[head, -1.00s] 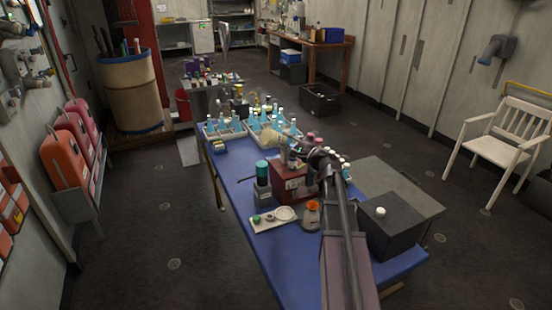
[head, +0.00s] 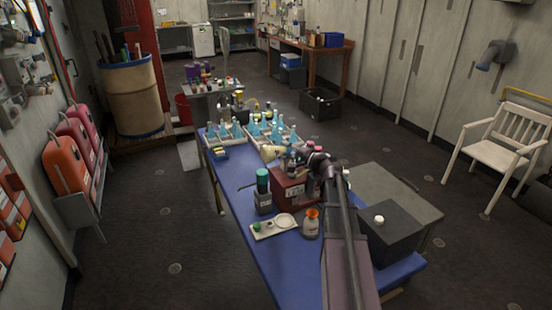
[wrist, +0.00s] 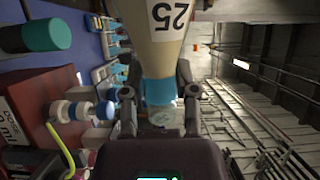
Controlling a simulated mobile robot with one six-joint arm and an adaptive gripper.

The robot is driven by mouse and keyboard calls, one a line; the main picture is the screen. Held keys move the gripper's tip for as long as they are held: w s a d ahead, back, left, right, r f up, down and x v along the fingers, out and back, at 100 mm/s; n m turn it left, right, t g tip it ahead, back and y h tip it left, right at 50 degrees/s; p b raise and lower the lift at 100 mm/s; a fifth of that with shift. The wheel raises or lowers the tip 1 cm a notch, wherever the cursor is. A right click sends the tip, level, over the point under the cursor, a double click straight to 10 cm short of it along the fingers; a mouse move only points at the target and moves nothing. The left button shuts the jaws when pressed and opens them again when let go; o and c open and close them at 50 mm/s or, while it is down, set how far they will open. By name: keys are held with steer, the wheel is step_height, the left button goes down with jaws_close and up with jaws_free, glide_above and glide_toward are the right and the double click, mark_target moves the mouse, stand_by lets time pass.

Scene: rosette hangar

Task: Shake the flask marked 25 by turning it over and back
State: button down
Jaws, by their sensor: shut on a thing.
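The flask marked 25 (wrist: 152,48) has a cream body, a white label reading 25 and a blue neck or cap (wrist: 158,92). In the wrist view my gripper (wrist: 158,100) is shut on it at the blue part, one finger on each side. The wrist view is rolled, with the table on its left and the ceiling on its right, so the flask lies about on its side. In the head view the flask (head: 270,153) points left from my gripper (head: 291,159), above the blue table (head: 260,238). Its far end is cut off in the wrist view.
Below and around the flask stand a red-brown box device (head: 288,190), a teal-capped bottle (head: 262,188) and an orange-topped jar (head: 311,225). Trays of blue flasks (head: 262,130) stand behind. A dark box (head: 392,238) is at right.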

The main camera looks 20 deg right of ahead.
steer(key=shift+n+h+p, duration=0.3)
steer(key=shift+n+p, duration=0.1)
steer(key=shift+n, duration=0.6)
steer(key=shift+r+g, duration=0.1)
steer(key=shift+g, duration=0.2)
steer(key=n+h+p, duration=0.1)
steer(key=n+p, duration=0.1)
steer(key=shift+r+n+g, duration=0.15)
steer(key=shift+n+g, duration=0.15)
steer(key=shift+n+g+h+p, duration=0.3)
steer(key=shift+n+h+p, duration=0.3)
steer(key=shift+n+p, duration=0.45)
steer(key=shift+f+n, duration=0.25)
steer(key=shift+n, duration=0.2)
